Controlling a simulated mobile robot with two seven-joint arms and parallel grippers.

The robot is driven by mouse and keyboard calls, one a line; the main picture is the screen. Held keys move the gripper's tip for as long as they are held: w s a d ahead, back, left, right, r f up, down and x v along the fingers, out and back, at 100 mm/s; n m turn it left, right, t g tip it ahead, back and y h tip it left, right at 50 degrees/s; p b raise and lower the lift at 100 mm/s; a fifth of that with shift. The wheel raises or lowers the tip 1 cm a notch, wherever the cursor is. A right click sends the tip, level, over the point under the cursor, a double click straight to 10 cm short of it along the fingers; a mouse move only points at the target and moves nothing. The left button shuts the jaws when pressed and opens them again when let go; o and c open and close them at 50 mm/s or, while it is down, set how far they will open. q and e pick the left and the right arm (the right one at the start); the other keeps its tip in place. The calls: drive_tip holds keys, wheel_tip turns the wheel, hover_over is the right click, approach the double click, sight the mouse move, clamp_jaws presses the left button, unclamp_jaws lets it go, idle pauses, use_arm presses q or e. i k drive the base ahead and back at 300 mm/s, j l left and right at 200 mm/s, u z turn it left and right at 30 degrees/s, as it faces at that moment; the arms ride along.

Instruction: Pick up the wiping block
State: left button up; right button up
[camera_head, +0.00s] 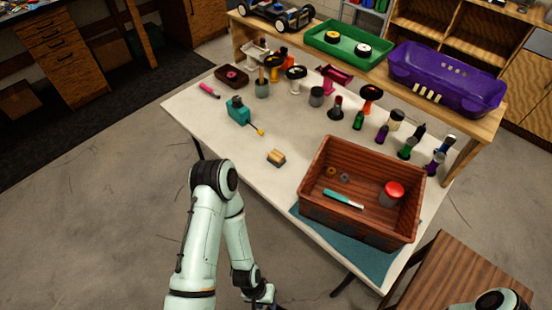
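The wiping block (276,158) appears to be the small tan block with a darker layer beneath, lying on the pale table (245,163) near its front edge. Nothing touches it. My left gripper (264,296) is low at the bottom edge of the picture, in front of the table and well apart from the block. It is partly cut off, and I cannot tell whether its fingers are open. Only a piece of my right arm shows at the lower right corner; its gripper is out of view.
A brown crate (312,205) with a red-lidded jar (391,194) stands right of the block on a teal mat (372,262). A teal tool (238,110) lies behind left. Several bottles and small parts line the back. A wooden stool (455,270) is at the lower right.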

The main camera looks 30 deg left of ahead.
sight(277, 158)
drive_tip(key=z, duration=1.25)
drive_tip(key=u, duration=2.25)
drive_tip(key=i+j+z, duration=0.2)
drive_tip(key=j, duration=0.2)
drive_tip(key=j+z, duration=0.15)
drive_tip(key=j, duration=0.3)
drive_tip(key=i+j+z, duration=0.2)
drive_tip(key=j, duration=0.25)
drive_tip(key=k+l, duration=0.05)
drive_tip(key=k, duration=0.05)
